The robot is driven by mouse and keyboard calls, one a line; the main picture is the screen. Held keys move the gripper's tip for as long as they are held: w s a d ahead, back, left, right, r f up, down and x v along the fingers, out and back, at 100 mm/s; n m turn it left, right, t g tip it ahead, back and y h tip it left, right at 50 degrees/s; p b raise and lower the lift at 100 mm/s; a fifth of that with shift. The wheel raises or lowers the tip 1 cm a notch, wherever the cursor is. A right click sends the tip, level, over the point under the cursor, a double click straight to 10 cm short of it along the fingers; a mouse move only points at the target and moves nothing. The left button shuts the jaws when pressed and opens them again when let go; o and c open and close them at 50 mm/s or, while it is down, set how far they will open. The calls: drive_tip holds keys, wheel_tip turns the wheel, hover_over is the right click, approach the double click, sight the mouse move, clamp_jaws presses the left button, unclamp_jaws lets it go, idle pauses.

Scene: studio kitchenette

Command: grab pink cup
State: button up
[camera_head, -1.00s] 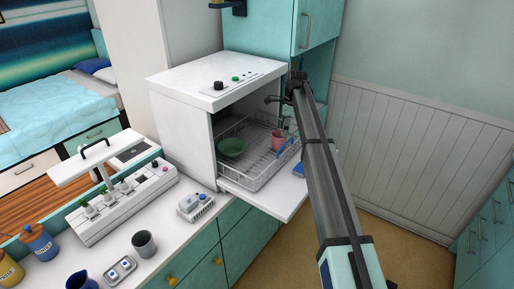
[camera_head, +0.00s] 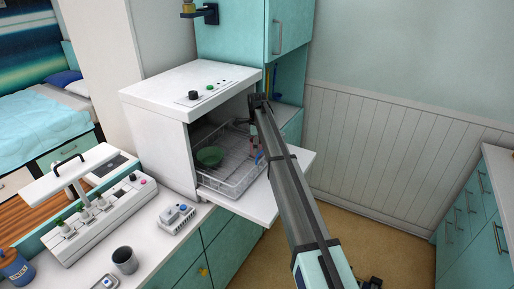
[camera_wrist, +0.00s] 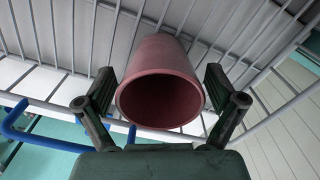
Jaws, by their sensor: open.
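The pink cup (camera_wrist: 160,80) shows large in the middle of the wrist view, its open mouth facing the camera. My gripper (camera_wrist: 159,76) is open, with one dark finger on each side of the cup. A gap shows between each finger and the cup's wall, so I see no grip on it. In the head view my arm hides most of the cup and of the gripper, over the right part of the wire rack (camera_head: 236,190).
The rack sits in the open white dishwasher (camera_head: 160,125), with a green bowl (camera_head: 210,156) to the left. The lowered door (camera_head: 243,207) lies below it. A blue wire-like piece (camera_wrist: 35,140) shows at left in the wrist view. A grey mug (camera_head: 124,260) stands on the counter.

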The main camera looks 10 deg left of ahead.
drive_tip(key=c, duration=1.4)
